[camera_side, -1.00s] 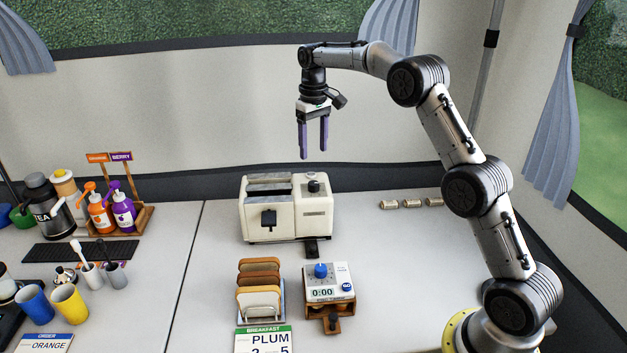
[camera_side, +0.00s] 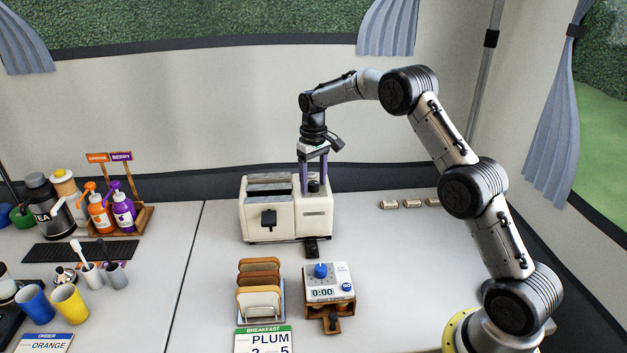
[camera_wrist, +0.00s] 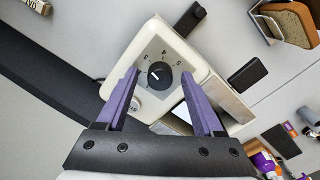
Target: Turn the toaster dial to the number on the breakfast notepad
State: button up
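The cream toaster (camera_side: 285,222) stands on the counter below my arm. Its black dial (camera_side: 313,186) is on the top right end. In the wrist view the dial (camera_wrist: 160,75) has a white pointer line, with numbers printed around it, some too small to read surely. My gripper (camera_side: 313,190) is open, its purple fingers lowered on both sides of the dial. In the wrist view my gripper's fingers (camera_wrist: 165,80) are apart, with a gap to the dial on each side. The breakfast notepad (camera_side: 263,340) reads PLUM, with a 2 and a 5 partly cut off below.
A toast rack (camera_side: 262,318) with bread slices and a timer (camera_side: 329,285) reading 0:00 stand in front of the toaster. Several small rolls (camera_side: 390,204) lie to the right. Sauce bottles (camera_side: 123,213) and cups (camera_side: 70,303) are at left.

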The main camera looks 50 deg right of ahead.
grip_shut()
jog(key=shift+n, duration=0.4)
jog(key=n, duration=0.4)
jog(key=shift+n, duration=0.3)
jog(key=n, duration=0.4)
jog(key=shift+n, duration=0.3)
jog(key=shift+r, duration=0.1)
grip_release()
